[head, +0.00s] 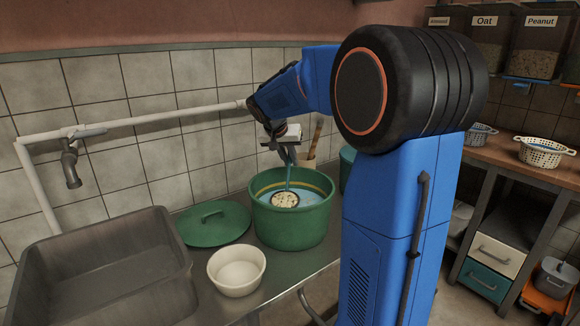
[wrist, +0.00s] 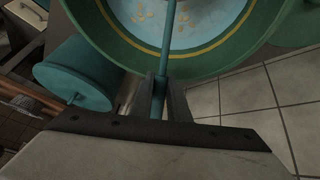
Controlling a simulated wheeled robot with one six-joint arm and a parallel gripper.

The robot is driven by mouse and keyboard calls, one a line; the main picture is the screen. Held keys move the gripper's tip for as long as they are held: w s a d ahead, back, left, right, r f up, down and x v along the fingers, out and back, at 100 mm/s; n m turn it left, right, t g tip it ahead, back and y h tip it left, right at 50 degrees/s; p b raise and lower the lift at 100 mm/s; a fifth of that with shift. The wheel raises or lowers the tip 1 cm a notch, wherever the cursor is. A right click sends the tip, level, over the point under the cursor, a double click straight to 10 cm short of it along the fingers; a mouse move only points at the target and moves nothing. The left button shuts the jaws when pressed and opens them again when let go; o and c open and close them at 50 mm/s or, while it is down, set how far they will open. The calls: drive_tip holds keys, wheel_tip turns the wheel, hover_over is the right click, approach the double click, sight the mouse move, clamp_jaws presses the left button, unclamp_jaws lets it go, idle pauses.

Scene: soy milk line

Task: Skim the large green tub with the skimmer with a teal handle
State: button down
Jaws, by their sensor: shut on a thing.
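The large green tub (head: 290,226) stands on the metal counter, with a yellow band inside its rim and pale bluish liquid in it. It also fills the top of the wrist view (wrist: 217,64), where several pale flakes float on the liquid. My gripper (head: 289,155) is above the tub and shut on the teal handle of the skimmer (head: 288,176). The handle runs down into the tub, and the skimmer's round head is at the liquid, with pale bits on it. In the wrist view the handle (wrist: 168,45) rises from between my fingers (wrist: 160,95); the head is out of frame.
A green lid (head: 213,222) and a white bowl (head: 237,271) sit left of the tub. A grey sink basin (head: 110,265) is further left, under a tap (head: 70,165). A smaller teal-green pot (wrist: 75,75) stands close beside the tub. White colanders (head: 541,152) are on the right shelf.

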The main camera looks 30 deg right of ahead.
drive_tip(key=shift+r, duration=4.05)
